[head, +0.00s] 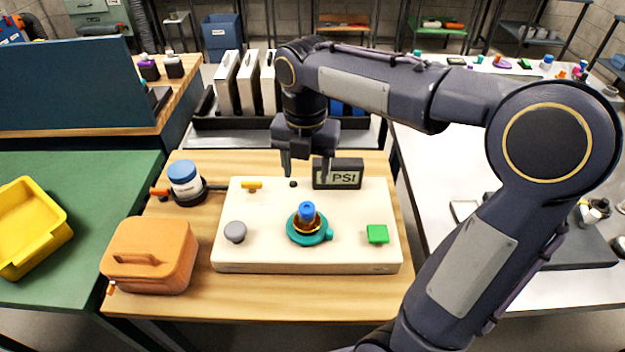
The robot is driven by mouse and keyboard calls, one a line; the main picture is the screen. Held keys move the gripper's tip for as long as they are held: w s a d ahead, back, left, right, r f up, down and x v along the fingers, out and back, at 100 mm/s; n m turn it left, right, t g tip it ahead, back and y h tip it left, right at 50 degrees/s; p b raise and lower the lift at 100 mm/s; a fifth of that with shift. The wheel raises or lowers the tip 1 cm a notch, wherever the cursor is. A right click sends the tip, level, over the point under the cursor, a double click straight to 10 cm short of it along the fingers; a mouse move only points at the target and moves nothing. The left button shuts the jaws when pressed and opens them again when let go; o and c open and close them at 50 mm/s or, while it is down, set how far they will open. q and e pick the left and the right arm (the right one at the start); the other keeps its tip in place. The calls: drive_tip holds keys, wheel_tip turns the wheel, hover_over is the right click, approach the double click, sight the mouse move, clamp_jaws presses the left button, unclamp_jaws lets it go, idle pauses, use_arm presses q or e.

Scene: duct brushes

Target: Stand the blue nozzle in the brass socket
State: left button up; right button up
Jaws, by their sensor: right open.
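The blue nozzle (307,210) stands upright in the brass socket (306,226), which sits on a teal round base on the cream board (260,264). How deep the nozzle sits is too small to tell. My right gripper (306,170) is open and empty. Its fingers point down above the back of the board, behind and apart from the nozzle. My left gripper is out of view.
A grey knob (235,232) and a green block (377,234) flank the socket. A PSI display (338,174) stands behind. An orange case (150,256) and a blue-lidded jar (185,181) are at left. A yellow bin (30,228) lies on the green table.

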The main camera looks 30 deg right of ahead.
drive_tip(key=s+a+f+m+t+y, duration=0.2)
drive_tip(key=s+m, duration=0.6)
drive_tip(key=m, duration=0.6)
drive_tip(key=s+a+f+m+t+y, duration=0.1)
drive_tip(key=s+a+f+m+t, duration=0.1)
drive_tip(key=s+m, duration=0.6)
drive_tip(key=shift+s+f+m+t+y, duration=0.4)
drive_tip(key=shift+f+m+t, duration=0.4)
drive_tip(key=shift+m, duration=2.7)
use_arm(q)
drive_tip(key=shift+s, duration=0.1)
